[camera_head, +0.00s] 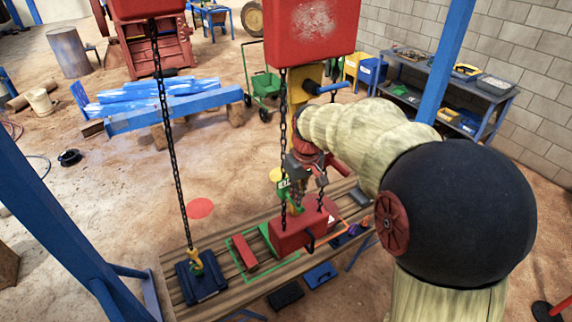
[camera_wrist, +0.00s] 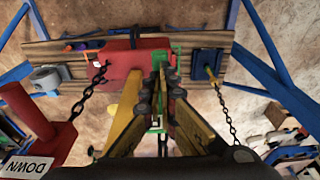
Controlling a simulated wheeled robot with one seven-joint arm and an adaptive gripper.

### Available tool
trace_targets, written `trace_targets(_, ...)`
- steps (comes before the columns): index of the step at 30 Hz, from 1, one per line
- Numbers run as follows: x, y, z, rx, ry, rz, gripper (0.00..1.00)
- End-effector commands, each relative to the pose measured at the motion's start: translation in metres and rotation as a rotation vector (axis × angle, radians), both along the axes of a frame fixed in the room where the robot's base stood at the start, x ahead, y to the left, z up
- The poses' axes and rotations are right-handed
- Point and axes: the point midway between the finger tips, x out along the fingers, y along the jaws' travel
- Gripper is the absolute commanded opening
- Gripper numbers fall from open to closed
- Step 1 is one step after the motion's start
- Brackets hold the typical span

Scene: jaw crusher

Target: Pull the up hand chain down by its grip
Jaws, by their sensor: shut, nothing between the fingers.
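My gripper (camera_head: 299,172) points down over the wooden bench, and its fingers are shut and empty. In the wrist view its yellow-sided fingers (camera_wrist: 162,88) come together over the bench. In the head view a green piece with a white label (camera_head: 283,190), seemingly the up grip, shows right beside my gripper. I cannot tell whether they touch. A dark hand chain (camera_head: 283,130) hangs there from the red hoist housing (camera_head: 312,30). In the wrist view a red grip labelled DOWN (camera_wrist: 42,130) is at the left. The up label is not readable.
A load chain (camera_head: 168,120) runs down to a yellow hook on a dark blue block (camera_head: 202,278). A red block (camera_head: 300,232) lies on the bench (camera_head: 172,268) below my gripper. Blue frame posts (camera_head: 50,220) stand at the sides. Open floor lies left of the bench.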

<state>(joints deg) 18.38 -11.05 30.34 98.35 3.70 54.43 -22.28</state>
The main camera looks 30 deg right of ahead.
Motion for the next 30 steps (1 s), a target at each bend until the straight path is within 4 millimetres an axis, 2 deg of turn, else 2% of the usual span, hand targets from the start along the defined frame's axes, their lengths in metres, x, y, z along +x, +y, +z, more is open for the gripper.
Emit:
trace_targets(15,-0.046,-0.002,0.005,-0.001,-0.001,-0.001,0.0)
trace_targets(30,-0.053,-0.002,0.011,-0.001,-0.001,0.0,0.0)
